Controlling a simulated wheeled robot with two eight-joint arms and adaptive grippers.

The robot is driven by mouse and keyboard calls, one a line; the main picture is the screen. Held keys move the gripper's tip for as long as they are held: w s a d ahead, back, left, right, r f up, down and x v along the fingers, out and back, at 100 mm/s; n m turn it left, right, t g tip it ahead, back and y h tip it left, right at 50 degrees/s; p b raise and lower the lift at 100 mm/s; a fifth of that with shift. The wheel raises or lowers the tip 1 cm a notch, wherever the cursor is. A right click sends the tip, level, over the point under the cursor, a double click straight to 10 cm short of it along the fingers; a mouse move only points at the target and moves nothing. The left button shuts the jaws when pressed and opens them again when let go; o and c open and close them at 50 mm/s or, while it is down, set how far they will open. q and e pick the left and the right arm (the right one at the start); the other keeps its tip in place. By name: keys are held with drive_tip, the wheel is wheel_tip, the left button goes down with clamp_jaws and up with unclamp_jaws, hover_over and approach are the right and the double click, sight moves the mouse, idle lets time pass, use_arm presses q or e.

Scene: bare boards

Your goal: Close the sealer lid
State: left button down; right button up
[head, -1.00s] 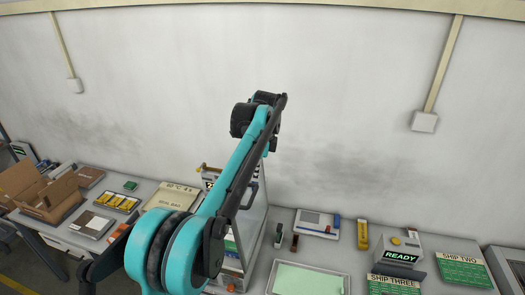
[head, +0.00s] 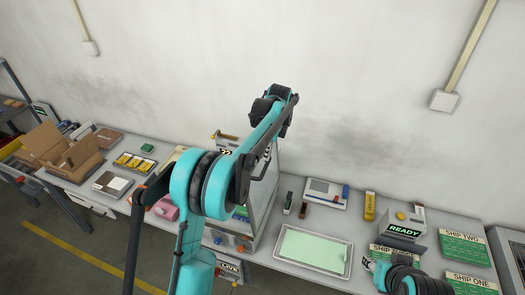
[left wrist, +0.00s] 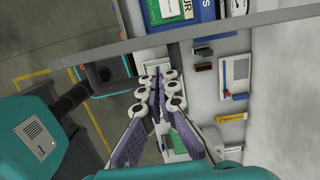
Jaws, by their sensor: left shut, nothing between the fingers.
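The sealer (head: 228,243) stands on the bench behind my left arm, which hides much of it. Its clear lid (head: 266,205) stands raised in a light frame. My left gripper (head: 264,162) is near the top of the lid in the head view, partly hidden by the arm. In the left wrist view the left gripper (left wrist: 157,75) is shut and empty, its tips close to a long grey bar (left wrist: 245,33) that looks like the lid's edge; contact cannot be told. My right gripper (head: 369,265) shows only in part at the bottom, over the bench.
A pale green tray (head: 312,250) lies right of the sealer. Beyond it are a white device (head: 326,192), a READY box (head: 400,232) and green SHIP cards (head: 463,247). Open cardboard boxes (head: 50,147) and a yellow-filled tray (head: 133,162) are at left.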

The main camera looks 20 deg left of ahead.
use_arm(q)
drive_tip(key=shift+a+f, duration=0.15)
drive_tip(key=shift+a, duration=0.8)
